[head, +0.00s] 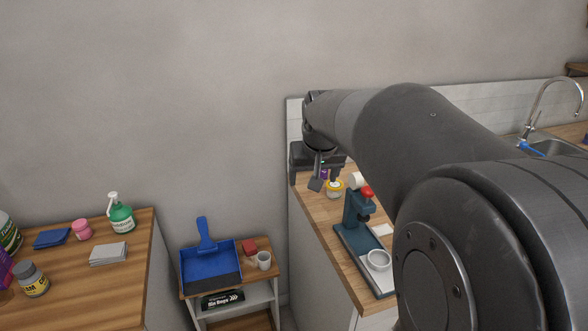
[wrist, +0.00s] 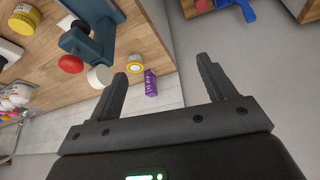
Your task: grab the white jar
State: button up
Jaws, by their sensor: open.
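A plain white cylinder (head: 356,180), which may be the white jar, stands on the right counter beside the blue press; in the wrist view it shows (wrist: 98,76) just left of the left fingertip. A small white jar with a yellow rim (head: 334,189) stands close to its left; it also shows in the wrist view (wrist: 135,65). I cannot tell for sure which one is the white jar. My gripper (head: 325,178) is open and empty above the back of this counter. In the wrist view both fingers (wrist: 162,72) are spread, with nothing held between them.
A blue press with a red knob (head: 366,205) stands close to the white cylinder. A purple box (wrist: 150,83) is near the yellow-rimmed jar. A white bowl (head: 378,260) sits at the press base. The left counter (head: 130,265) and low shelf hold other items.

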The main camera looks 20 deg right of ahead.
jog(key=w+d+f+m, duration=0.1)
jog(key=w+d+f, duration=0.4)
jog(key=w+d, duration=0.45)
jog(key=m, duration=0.1)
send_near(335, 185)
jog(key=shift+h, duration=0.3)
jog(key=x, duration=1)
jog(key=shift+w+a+f, duration=0.2)
jog(key=shift+c, duration=0.5)
jog(key=c, duration=0.9)
